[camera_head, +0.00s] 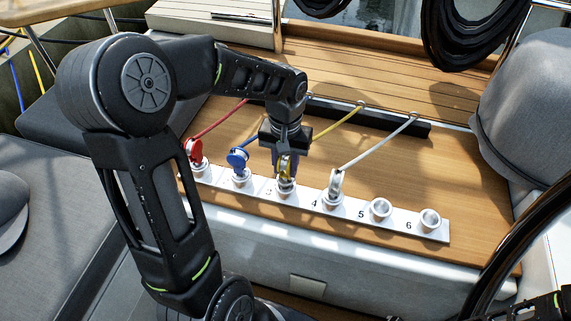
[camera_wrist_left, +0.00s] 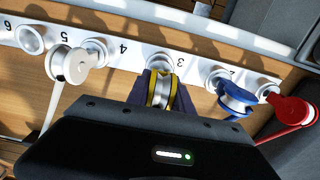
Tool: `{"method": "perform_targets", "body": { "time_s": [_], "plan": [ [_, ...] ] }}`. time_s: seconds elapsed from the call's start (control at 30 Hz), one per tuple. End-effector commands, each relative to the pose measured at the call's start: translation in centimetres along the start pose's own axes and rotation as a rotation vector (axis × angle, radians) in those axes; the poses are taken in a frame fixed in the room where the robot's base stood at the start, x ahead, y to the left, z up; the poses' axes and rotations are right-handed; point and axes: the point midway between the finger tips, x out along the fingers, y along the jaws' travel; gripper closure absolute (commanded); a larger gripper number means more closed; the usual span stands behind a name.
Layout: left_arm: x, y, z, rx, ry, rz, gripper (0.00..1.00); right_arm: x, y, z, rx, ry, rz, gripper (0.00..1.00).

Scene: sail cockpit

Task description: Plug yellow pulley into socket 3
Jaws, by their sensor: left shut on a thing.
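The yellow pulley (camera_head: 285,166) is between the fingers of my left gripper (camera_head: 286,160), right over socket 3 (camera_head: 286,188). In the left wrist view the yellow pulley (camera_wrist_left: 161,90) sits between the two dark fingers (camera_wrist_left: 158,92), with the ring of socket 3 (camera_wrist_left: 159,63) just beyond it. I cannot tell how deep the pulley sits in the socket. A yellow rope (camera_head: 336,121) runs from it to the back right. My right gripper is not clearly seen; only a bit of dark arm shows at the lower right corner.
A red pulley (camera_head: 194,151), a blue pulley (camera_head: 238,160) and a silver pulley (camera_head: 336,184) stand at the neighbouring sockets, with ropes behind. Socket 5 (camera_head: 380,209) and socket 6 (camera_head: 430,219) are empty. A steering wheel rim (camera_head: 504,245) is at the right.

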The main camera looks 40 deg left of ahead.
Motion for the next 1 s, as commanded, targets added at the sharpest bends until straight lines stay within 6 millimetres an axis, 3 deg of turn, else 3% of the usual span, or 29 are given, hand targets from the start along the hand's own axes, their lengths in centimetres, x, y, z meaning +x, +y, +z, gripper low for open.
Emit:
{"method": "perform_targets", "body": {
  "time_s": [0.93,0.97,1.0],
  "plan": [
    [2.4,0.0,0.0,0.0,0.001,0.0,1.0,1.7,0.7,0.0,0.0,0.0,0.0,0.64],
    [2.3,0.0,0.0,0.0,0.001,0.0,0.71,1.7,0.6,0.0,0.0,0.0,0.0,0.64],
    [2.3,0.0,0.0,0.0,0.001,0.0,0.68,1.6,0.6,0.0,0.0,0.0,0.0,0.64]
  ]
}}
